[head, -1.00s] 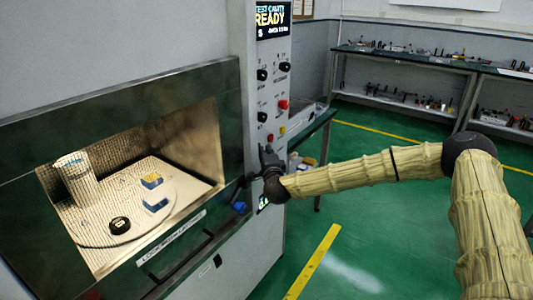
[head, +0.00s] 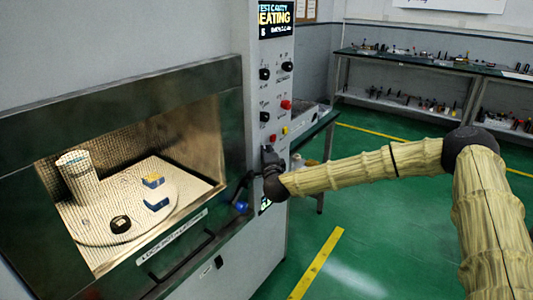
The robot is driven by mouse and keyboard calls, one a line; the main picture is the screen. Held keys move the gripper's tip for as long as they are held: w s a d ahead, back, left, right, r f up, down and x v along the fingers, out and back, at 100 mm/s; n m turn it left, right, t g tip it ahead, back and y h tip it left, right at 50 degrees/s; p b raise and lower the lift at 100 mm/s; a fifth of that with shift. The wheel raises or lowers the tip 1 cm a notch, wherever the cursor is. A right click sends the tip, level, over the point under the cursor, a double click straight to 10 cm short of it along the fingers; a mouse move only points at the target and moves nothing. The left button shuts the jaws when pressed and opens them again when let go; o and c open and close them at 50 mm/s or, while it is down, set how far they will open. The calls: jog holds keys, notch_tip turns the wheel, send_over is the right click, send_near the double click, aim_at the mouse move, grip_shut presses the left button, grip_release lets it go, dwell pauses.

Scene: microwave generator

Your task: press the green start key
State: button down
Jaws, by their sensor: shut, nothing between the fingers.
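My gripper (head: 268,154) is shut and empty, at the lower part of the control panel (head: 258,110) on the right side of the machine's front. Its fingertips point up at the panel face, just below a red and a yellow button. I cannot see the green start key; my gripper covers that part of the panel. Whether the fingertips touch the panel is hard to tell.
A red knob (head: 286,104), a yellow button (head: 284,130) and several black knobs are on the panel. Open green floor lies to the right.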

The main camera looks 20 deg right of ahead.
jog(key=s+d+b, duration=0.1)
jog(key=s+b, duration=0.1)
jog(key=s, duration=1.1)
jog(key=shift+d, duration=0.15)
